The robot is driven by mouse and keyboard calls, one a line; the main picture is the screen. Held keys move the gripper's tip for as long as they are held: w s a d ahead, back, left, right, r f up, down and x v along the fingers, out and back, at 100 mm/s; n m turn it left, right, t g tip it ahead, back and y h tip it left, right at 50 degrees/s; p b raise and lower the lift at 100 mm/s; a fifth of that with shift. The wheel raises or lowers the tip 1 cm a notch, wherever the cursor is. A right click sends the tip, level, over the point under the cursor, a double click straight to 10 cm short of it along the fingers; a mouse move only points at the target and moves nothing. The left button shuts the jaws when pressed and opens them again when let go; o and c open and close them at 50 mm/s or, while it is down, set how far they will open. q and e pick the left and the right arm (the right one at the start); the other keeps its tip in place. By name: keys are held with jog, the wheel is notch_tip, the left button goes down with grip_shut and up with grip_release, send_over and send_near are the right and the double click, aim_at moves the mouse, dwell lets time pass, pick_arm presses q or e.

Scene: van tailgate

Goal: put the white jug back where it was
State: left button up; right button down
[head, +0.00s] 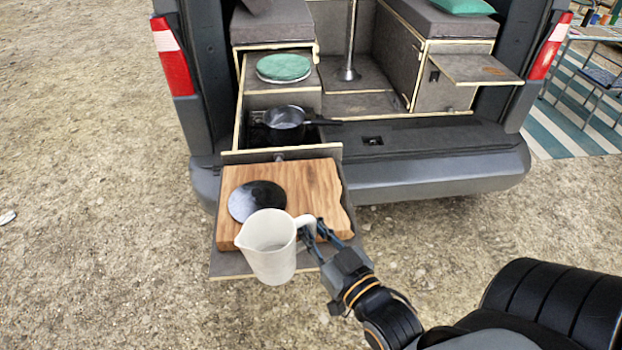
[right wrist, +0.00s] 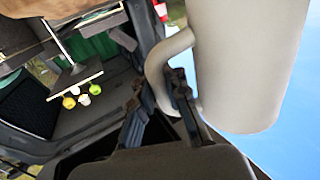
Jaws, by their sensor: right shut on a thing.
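The white jug (head: 269,246) is in the head view, over the near edge of the pull-out board at the van's tail. Its spout points left and its handle points right. My right gripper (head: 313,232) is shut on the jug's handle. In the right wrist view the jug (right wrist: 248,60) fills the upper right, and the gripper's fingers (right wrist: 160,100) are at its handle. I cannot tell from the head view how high the jug is above the board. My left gripper does not show.
A wooden cutting board (head: 310,185) with a black round plate (head: 257,200) lies on the pull-out shelf (head: 232,264). A dark pan (head: 285,124) stands behind it on the stove. A green round lid (head: 284,68) lies further back. A small side table (head: 475,69) is at the right.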

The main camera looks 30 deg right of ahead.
aim_at(301, 245)
jog(key=shift+s+a+f, duration=0.1)
jog(key=shift+s+a, duration=0.45)
jog(key=shift+a, duration=0.25)
jog(key=shift+s+a+f, duration=0.1)
jog(key=shift+s+a, duration=0.4)
jog(key=shift+a, duration=0.3)
